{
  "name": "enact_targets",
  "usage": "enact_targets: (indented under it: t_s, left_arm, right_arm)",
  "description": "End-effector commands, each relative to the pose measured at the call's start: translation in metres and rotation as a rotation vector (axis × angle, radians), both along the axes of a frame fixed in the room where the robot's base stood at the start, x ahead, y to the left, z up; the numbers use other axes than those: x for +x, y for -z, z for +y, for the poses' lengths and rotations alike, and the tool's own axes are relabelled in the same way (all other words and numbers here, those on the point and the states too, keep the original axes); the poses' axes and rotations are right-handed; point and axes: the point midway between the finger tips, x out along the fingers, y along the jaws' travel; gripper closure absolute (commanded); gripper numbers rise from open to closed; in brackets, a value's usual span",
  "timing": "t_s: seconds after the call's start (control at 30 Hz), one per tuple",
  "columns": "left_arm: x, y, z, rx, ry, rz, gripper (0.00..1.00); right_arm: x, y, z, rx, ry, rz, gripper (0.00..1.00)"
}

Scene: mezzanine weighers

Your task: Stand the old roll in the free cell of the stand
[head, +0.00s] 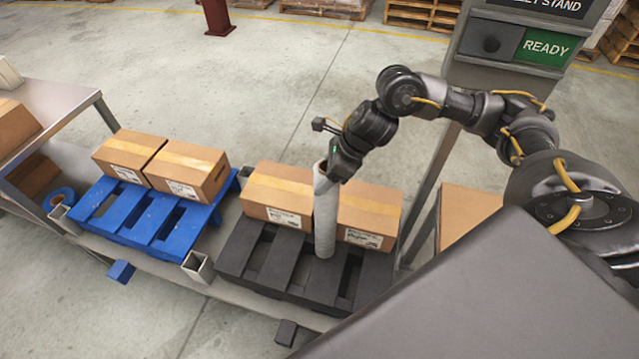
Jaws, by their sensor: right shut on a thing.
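The roll (325,215) is a long pale grey tube with a brown core showing at its top. My right gripper (330,168) is shut on its upper end and holds it about upright. Its lower end is over the front of the black pallet (262,262); I cannot tell whether it touches the slats. A grey stand bears this black pallet and a blue pallet (145,222) to its left. An open square grey socket (198,267) sits at the front edge between the pallets. My left gripper is not in view.
Cartons stand at the back of the blue pallet (188,170) and of the black pallet (277,195), close to the roll. A blue-wrapped roll (60,200) is at far left. A post with a READY panel (547,47) rises at right.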

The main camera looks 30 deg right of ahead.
Motion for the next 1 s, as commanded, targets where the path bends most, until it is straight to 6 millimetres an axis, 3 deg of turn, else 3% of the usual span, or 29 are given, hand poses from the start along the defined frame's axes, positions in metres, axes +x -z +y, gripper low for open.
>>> enact_targets:
  t_s: [0.23, 0.67, 0.7, 0.83, 1.0]
  left_arm:
    - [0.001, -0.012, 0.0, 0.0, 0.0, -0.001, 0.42]
    - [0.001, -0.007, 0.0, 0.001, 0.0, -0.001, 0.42]
    - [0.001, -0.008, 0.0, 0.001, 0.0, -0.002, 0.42]
    - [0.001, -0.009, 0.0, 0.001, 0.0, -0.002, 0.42]
    - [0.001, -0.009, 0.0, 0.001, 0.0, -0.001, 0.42]
  right_arm:
    - [0.0, 0.025, 0.001, 0.003, 0.001, -0.001, 0.96]
    - [0.001, 0.031, 0.001, 0.003, 0.0, -0.003, 0.96]
    - [-0.001, 0.031, 0.0, 0.0, 0.0, 0.0, 0.34]
    - [-0.001, 0.031, 0.0, 0.0, 0.0, 0.0, 0.18]
    - [-0.001, 0.031, 0.0, 0.0, 0.0, 0.0, 0.18]
